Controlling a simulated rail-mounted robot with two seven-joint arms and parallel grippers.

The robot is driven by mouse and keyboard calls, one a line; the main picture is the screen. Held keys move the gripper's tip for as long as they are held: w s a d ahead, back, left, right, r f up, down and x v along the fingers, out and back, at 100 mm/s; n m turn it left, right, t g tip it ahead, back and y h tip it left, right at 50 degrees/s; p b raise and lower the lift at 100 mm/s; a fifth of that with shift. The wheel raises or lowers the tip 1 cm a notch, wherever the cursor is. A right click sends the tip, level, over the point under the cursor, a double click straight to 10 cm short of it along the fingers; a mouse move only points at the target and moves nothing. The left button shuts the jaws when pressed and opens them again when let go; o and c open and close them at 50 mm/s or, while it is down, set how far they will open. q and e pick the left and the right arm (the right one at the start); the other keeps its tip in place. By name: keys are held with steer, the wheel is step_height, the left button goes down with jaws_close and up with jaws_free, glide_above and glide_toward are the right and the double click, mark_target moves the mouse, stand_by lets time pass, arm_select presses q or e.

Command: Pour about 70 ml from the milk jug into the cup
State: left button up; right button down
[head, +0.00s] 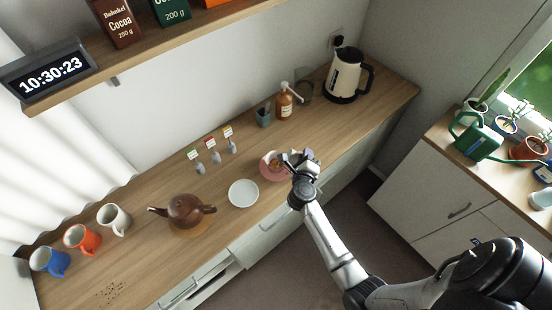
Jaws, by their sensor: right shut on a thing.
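My right gripper (297,160) is at the right edge of a round pink saucer (266,173) on the wooden counter. It is shut on a small pale thing that looks like the milk jug; the fingers hide most of it, and I cannot tell its tilt. Something brown and white sits on the saucer beside the fingers, perhaps the cup, but it is too small and covered to tell. A blue mug (50,261), an orange mug (82,239) and a white mug (114,219) stand at the far left. My left gripper is not in view.
A brown teapot (184,209) and an empty white plate (243,193) stand left of the saucer. Behind are small labelled holders (214,154), an amber pump bottle (284,103) and a kettle (345,77). A shelf (150,46) overhangs the back left.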

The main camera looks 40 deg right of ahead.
steer(key=shift+w+r, duration=0.1)
steer(key=shift+r, duration=0.1)
steer(key=shift+w+a+r+n+p, duration=0.15)
steer(key=shift+r+n+p, duration=0.15)
steer(key=shift+n+p, duration=0.25)
steer(key=shift+w+a+r+n+g+p, duration=0.15)
steer(key=shift+w+r+n+g+p, duration=0.05)
steer(key=shift+r+n+g+p, duration=0.1)
stand_by(0.6)
steer(key=shift+w+a+r+n, duration=0.1)
steer(key=shift+w+r+n, duration=0.05)
steer(key=shift+n, duration=0.1)
